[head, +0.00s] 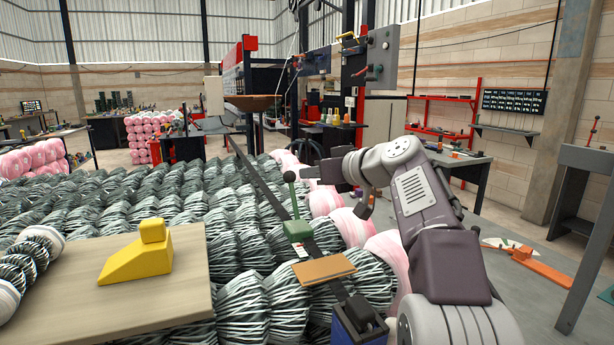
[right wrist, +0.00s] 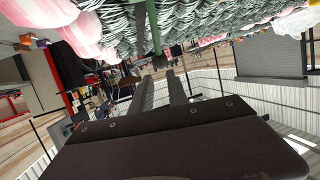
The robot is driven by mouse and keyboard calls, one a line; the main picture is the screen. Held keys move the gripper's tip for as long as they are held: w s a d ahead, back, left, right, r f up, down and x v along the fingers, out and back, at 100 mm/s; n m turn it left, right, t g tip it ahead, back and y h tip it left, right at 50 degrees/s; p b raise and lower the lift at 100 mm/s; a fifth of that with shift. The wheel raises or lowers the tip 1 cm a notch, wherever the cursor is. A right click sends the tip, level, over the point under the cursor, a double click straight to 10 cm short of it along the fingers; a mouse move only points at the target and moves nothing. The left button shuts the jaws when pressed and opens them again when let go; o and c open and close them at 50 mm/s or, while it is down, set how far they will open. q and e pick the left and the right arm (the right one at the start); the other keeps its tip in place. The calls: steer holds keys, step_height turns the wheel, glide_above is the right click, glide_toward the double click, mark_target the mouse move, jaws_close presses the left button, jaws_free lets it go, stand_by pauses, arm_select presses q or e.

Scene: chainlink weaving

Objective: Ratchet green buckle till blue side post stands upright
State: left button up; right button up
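The green buckle (head: 298,230) sits on a dark strap (head: 262,186) that runs over the wire bundles. Its green lever stands up and ends in a round knob (head: 290,176). The blue side post (head: 346,325) is at the bottom edge, with a dark top; its lower part is cut off, so I cannot tell its full tilt. My right gripper (head: 306,171) is beside the knob, fingers pointing left. In the right wrist view its two fingers (right wrist: 160,76) are apart, with the green lever (right wrist: 155,30) just beyond the tips. My left gripper is not in view.
A tan plate (head: 324,269) lies over the strap between buckle and post. A yellow wedge (head: 140,259) rests on a wooden board (head: 100,308) at left. Black-and-white bundles (head: 170,205) and pink rolls (head: 345,228) fill the middle.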

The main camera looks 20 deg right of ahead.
steer(key=d+m+h, duration=0.1)
steer(key=m, duration=0.2)
steer(key=w+d+r+m+t+h, duration=0.1)
steer(key=d+m, duration=0.1)
steer(key=m, duration=0.1)
steer(key=d+r+m, duration=0.1)
steer(key=m, duration=0.2)
steer(key=shift+w+d+r+t+h, duration=0.1)
steer(key=shift+w+d+t+h, duration=0.25)
steer(key=shift+d+t+h, duration=0.05)
jaws_close()
steer(key=d+f+m+h+p, duration=0.15)
steer(key=d+m+h, duration=0.55)
steer(key=m, duration=1.3)
steer(key=s+a+f+m+g+h+p, duration=0.3)
steer(key=s+a+m+p, duration=0.25)
steer(key=m, duration=0.85)
steer(key=n+t+y+p, duration=0.2)
steer(key=y+p, duration=0.2)
steer(key=p, duration=0.1)
glide_toward(290, 179)
steer(key=x, duration=0.7)
steer(key=shift+r+p, duration=0.1)
steer(key=shift+p, duration=0.3)
